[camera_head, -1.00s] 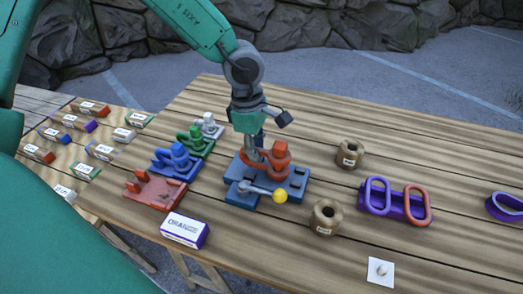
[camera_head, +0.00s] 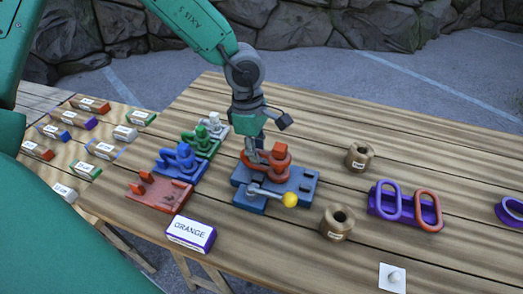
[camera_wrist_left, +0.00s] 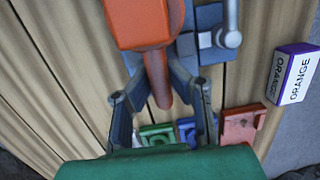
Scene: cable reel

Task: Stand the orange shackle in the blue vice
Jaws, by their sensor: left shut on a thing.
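The orange shackle (camera_head: 258,164) is at the blue vice (camera_head: 250,204), over its left rear part. An orange block-like end of the shackle shows on its right. My left gripper (camera_head: 252,155) reaches down onto the shackle from above and is shut on it. In the left wrist view, the orange shackle (camera_wrist_left: 142,25) fills the top middle, and an orange bar runs down between my fingers (camera_wrist_left: 163,70). The vice has a grey lever with a yellow ball (camera_head: 290,200) at its front. The gripper hides where the shackle meets the vice. My right gripper is not in view.
A red base (camera_head: 158,192) stands left, with blue, green and white shackles behind it. A box marked ORANGE (camera_head: 191,233) lies in front. Two brown spools (camera_head: 337,222) and a purple rack (camera_head: 407,208) stand right. Labelled boxes lie on the left table.

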